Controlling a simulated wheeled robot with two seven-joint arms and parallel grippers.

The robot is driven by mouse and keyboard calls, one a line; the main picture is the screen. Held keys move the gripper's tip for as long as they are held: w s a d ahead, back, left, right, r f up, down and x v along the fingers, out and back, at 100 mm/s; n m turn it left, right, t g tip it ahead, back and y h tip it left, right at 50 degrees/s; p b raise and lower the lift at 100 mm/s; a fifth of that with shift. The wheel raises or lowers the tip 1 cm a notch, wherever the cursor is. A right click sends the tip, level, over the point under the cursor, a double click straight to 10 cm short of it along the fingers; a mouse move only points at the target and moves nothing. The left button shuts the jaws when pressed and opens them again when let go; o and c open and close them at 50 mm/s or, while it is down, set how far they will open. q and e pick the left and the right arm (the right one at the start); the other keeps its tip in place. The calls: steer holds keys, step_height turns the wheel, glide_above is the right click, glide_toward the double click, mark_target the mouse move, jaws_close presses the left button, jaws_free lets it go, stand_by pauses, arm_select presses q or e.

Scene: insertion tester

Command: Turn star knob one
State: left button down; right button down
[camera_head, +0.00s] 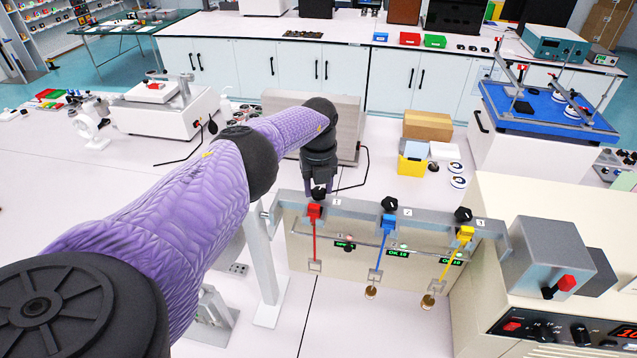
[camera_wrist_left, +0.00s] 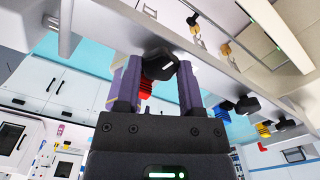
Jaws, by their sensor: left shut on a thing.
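Star knob one (camera_head: 318,193) is a black knob at the left end of a grey rail, above a red clamp (camera_head: 314,212). My left gripper (camera_head: 318,184) comes down on it from above, its fingers shut on it. In the left wrist view the knob (camera_wrist_left: 158,64) sits at the tips of the two purple-grey fingers (camera_wrist_left: 157,82), the red clamp (camera_wrist_left: 146,86) beside it. Star knobs two (camera_head: 388,225) and three (camera_head: 463,214) stand free to the right above a blue and a yellow clamp. My right gripper is out of view.
The tester panel (camera_head: 335,258) carries small green displays and hanging straps, two with brass weights (camera_head: 428,301). A beige instrument box (camera_head: 540,210) stands close on the right. A yellow bin (camera_head: 411,166) and cardboard box (camera_head: 427,125) are behind.

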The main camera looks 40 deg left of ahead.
mark_target(318, 190)
arm_select(q)
steer(key=shift+w+r+n, duration=0.1)
steer(key=shift+n, duration=0.6)
steer(key=shift+c, duration=2.4)
jaws_free()
steer(key=shift+a, duration=0.1)
step_height(318, 190, up, 3)
steer(key=shift+r+p, duration=0.1)
steer(key=shift+p, duration=0.85)
step_height(318, 190, up, 7)
steer(key=b, duration=0.1)
